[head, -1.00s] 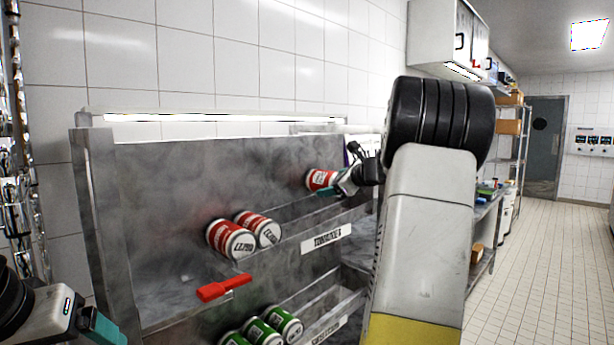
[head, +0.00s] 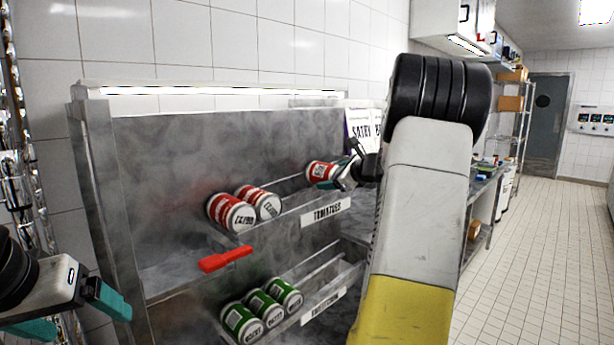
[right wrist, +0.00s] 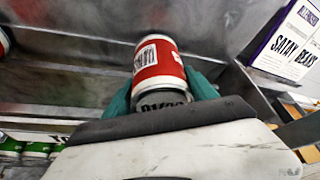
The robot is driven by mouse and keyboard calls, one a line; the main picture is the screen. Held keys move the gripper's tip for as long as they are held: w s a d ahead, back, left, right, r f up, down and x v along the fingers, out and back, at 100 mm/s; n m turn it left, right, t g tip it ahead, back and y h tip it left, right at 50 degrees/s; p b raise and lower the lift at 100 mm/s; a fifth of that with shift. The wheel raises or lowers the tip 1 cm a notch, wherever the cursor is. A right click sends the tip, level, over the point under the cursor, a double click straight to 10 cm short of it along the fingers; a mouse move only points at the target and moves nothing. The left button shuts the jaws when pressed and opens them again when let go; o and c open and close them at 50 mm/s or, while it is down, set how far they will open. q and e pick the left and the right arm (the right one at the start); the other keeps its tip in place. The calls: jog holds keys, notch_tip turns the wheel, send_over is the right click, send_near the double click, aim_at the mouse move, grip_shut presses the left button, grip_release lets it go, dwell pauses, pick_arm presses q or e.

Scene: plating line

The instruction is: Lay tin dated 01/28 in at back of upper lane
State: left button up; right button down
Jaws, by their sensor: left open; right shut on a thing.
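My right gripper (head: 340,175) is shut on a red and white tin (head: 320,174) at the right end of the upper lane (head: 290,222). In the right wrist view the tin (right wrist: 158,68) sits between the teal fingers, its dated end partly hidden by the gripper, so I cannot read the date fully. I cannot tell whether it touches the lane. Two other red tins (head: 231,213) lie side by side in the upper lane, left of the held tin, with a gap between. My left gripper (head: 72,318) is open and empty at the lower left, away from the rack.
A lower lane (head: 318,295) holds several green tins (head: 264,304). A red lever (head: 226,259) sticks out between the lanes at left. A label reading TOMATOES (head: 326,212) fronts the upper lane. A satay box (head: 363,128) stands behind my right arm.

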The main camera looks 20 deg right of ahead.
jog(key=shift+c, duration=1)
grip_release()
jog(key=v, duration=0.8)
